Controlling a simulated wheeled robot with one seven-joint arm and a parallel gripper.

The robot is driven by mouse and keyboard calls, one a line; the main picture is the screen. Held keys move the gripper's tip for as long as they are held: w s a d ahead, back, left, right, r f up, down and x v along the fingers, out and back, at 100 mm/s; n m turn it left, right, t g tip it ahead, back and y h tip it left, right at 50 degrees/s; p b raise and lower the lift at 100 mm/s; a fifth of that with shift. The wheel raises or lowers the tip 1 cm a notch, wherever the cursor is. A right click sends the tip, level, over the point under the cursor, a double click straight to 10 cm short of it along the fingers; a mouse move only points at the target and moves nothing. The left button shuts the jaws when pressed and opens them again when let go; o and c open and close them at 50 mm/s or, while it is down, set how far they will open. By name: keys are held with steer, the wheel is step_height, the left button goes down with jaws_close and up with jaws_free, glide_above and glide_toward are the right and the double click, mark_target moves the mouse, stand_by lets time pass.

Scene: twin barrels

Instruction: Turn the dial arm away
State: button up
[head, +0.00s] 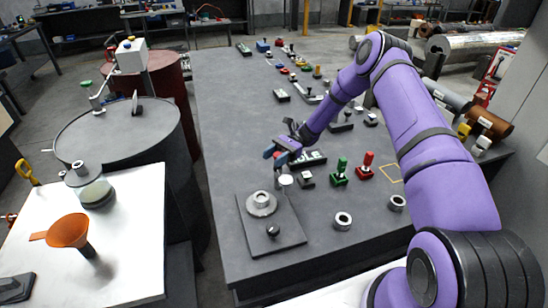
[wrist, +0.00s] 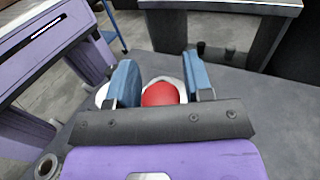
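No part is plainly marked as the dial arm, so I cannot tell for sure which it is. A small dark upright piece (head: 135,103) stands on the grey barrel's lid (head: 115,132) at left, apart from my gripper. A silver fitting with a green-tipped lever (head: 92,95) is beside it. My gripper (head: 274,157) is above the grey table, well right of the barrels. In the wrist view its blue fingers (wrist: 163,82) are apart. A red dome in a white surround (wrist: 160,94) shows between them; I cannot tell whether they touch it.
A plate with a metal ring (head: 240,222) and black knob lies on the table (head: 225,130). Green and red pieces (head: 340,172) stand right of it. A red barrel (head: 170,80) carries a white box (head: 130,56). A white side table (head: 130,235) holds an orange funnel (head: 69,231).

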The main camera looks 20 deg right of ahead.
steer(key=shift+o, duration=0.6)
steer(key=v, duration=1)
steer(key=shift+w+d, duration=0.2)
steer(key=shift+d, duration=0.15)
steer(key=s+a+r+n+t+h, duration=0.1)
steer(key=s+r+n+h, duration=0.2)
steer(key=r, duration=0.7)
steer(key=s+a+r+n+t+h, duration=0.15)
steer(key=s+r+h, duration=0.35)
steer(key=r, duration=0.5)
steer(key=s+a+r+n+t+h, duration=0.15)
steer(key=s+r, duration=0.35)
steer(key=r, duration=0.5)
steer(key=s+r+n+t+h, duration=0.2)
steer(key=s+r, duration=0.2)
steer(key=s, duration=0.3)
steer(key=s+r+n+t+h, duration=0.1)
steer(key=s+r+t+h, duration=0.2)
steer(key=s+r, duration=0.35)
steer(key=s+d+n+t, duration=0.1)
steer(key=s+t, duration=0.1)
steer(key=s, duration=0.5)
steer(key=s+d+f+n+t+h, duration=0.1)
steer(key=s+n+t, duration=0.1)
steer(key=s, duration=0.5)
steer(key=shift+s+d+t, duration=0.35)
steer(key=shift+s+t, duration=0.05)
